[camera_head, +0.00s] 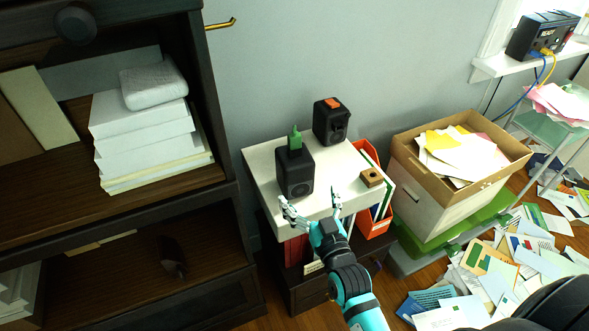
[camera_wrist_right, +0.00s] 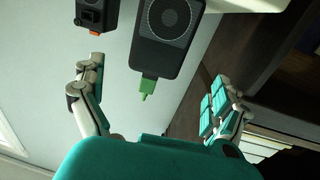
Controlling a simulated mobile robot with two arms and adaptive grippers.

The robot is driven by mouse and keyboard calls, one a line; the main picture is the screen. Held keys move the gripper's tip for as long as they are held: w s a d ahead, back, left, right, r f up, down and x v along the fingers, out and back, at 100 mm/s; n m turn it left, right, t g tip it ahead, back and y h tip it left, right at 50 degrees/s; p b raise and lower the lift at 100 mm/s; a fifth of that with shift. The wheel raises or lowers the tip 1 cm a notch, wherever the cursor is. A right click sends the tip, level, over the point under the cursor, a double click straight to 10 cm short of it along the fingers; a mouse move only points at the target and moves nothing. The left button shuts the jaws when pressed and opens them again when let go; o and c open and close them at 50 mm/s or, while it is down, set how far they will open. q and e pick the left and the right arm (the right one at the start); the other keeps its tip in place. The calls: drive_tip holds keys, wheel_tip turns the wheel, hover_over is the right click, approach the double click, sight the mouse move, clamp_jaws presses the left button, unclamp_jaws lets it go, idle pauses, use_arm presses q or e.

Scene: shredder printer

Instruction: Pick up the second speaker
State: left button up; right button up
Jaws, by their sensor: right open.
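A black speaker (camera_head: 294,175) with a green piece (camera_head: 295,139) on top stands at the front of a small white-topped cabinet (camera_head: 264,160). A second black speaker (camera_head: 330,124) with an orange piece (camera_head: 331,103) on top stands behind it to the right, near the wall. My right gripper (camera_head: 308,203) is open and empty at the cabinet's front edge, its fingers spread just before the green-topped speaker. In the right wrist view this speaker (camera_wrist_right: 166,32) appears upside down ahead of the open fingers (camera_wrist_right: 158,75); the orange-topped one (camera_wrist_right: 92,14) is at the upper left. My left gripper is out of view.
A small brown block (camera_head: 371,177) lies on the cabinet top at right. A red file holder (camera_head: 375,222) and a cardboard box of papers (camera_head: 440,195) stand to the right. A dark shelf (camera_head: 222,150) stands close on the left. Papers (camera_head: 520,260) litter the floor.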

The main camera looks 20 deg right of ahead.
sight(301, 178)
drive_tip(key=w, duration=0.5)
drive_tip(key=shift+w+d+f+p, duration=0.1)
drive_tip(key=shift+w+p, duration=0.1)
drive_tip(key=shift+w, duration=0.7)
drive_tip(key=shift+w+d+f+p, duration=0.1)
drive_tip(key=shift+w+d+p, duration=0.05)
drive_tip(key=shift+w, duration=0.75)
drive_tip(key=shift+w+d+f+p, duration=0.1)
drive_tip(key=shift+w+p, duration=0.1)
drive_tip(key=shift+w, duration=0.7)
drive_tip(key=shift+s, duration=0.1)
drive_tip(key=shift+c, duration=0.4)
drive_tip(key=c, duration=1.3)
drive_tip(key=shift+o, duration=0.2)
drive_tip(key=shift+r, duration=0.1)
